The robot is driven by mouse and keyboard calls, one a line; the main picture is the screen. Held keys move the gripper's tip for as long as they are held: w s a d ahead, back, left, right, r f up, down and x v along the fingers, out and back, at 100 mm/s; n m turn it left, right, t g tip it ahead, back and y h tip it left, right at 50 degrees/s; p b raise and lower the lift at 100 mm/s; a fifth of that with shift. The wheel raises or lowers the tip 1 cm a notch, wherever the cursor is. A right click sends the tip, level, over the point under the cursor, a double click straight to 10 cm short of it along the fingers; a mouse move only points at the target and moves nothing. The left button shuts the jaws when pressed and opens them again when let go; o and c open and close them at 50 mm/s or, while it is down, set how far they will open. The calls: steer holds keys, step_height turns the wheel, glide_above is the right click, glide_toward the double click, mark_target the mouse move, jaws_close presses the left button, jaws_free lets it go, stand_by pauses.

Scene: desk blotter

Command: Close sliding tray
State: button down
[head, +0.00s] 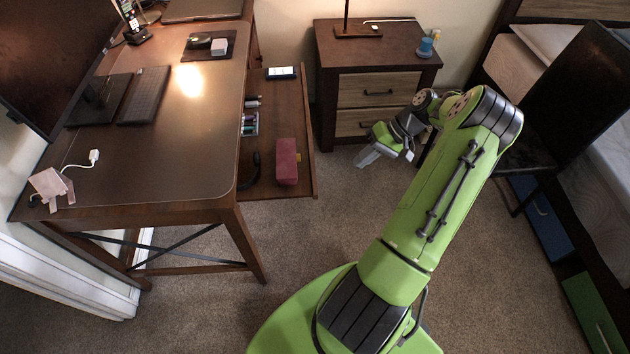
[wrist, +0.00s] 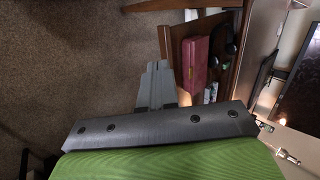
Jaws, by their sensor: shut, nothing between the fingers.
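The sliding tray (head: 284,112) is pulled out from the right side of the desk (head: 190,135). A red case (head: 287,162), a phone (head: 281,72) and small items lie on it. In the wrist view the tray (wrist: 178,36) shows at upper right, with the red case (wrist: 196,58) on it. My gripper (head: 367,157) is to the right of the tray's outer edge in the head view, apart from it there. In the wrist view my gripper (wrist: 155,68) is shut and empty, its fingertips close to the tray edge; contact cannot be told.
A nightstand (head: 377,62) with two drawers stands behind the tray and my arm. A black chair (head: 565,110) and a bed (head: 600,190) are at the right. Carpet (head: 290,250) is clear in front of the tray.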

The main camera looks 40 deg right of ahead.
step_height(320, 180, down, 4)
steer(key=s+d+t, duration=0.1)
steer(key=d, duration=0.1)
steer(key=w+a+f+b, duration=0.3)
steer(key=w+a+f, duration=0.3)
steer(key=a, duration=0.3)
steer(key=shift+a+f+m+y, duration=0.2)
steer(key=shift+f+m+y, duration=0.1)
steer(key=shift+f+m, duration=0.1)
glide_toward(245, 196)
steer(key=w+a+f, duration=0.1)
steer(key=a, duration=0.1)
steer(key=w+a+f, duration=0.1)
steer(key=a, duration=0.1)
steer(key=w+a+f, duration=0.2)
